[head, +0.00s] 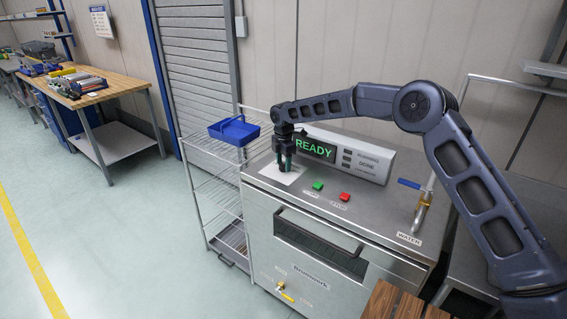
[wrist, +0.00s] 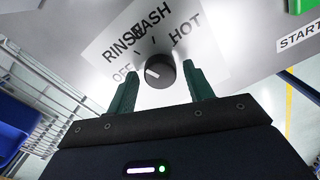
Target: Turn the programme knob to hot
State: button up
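The programme knob (wrist: 160,72) is a round black knob on a white label card in the wrist view. The card reads OFF, RINSE, WASH and HOT around it. The knob's white mark sits on its left side, toward OFF; HOT (wrist: 186,32) is at the upper right. My gripper (wrist: 160,84) is open, with a dark green finger on each side of the knob and a visible gap to both. In the head view my gripper (head: 285,163) points down over the white card (head: 270,179) on the steel machine (head: 263,221) and hides the knob.
Behind my gripper a display (head: 316,148) reads READY. A green button (head: 318,185) and a red button (head: 345,197) are to its right. A blue-handled water valve (head: 410,184) stands farther right. A wire rack (head: 208,190) with a blue tray (head: 233,131) is at left.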

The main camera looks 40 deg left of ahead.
jog(key=c, duration=0.7)
jog(key=shift+c, duration=0.2)
jog(key=shift+m, duration=0.3)
jog(key=m, duration=1.7)
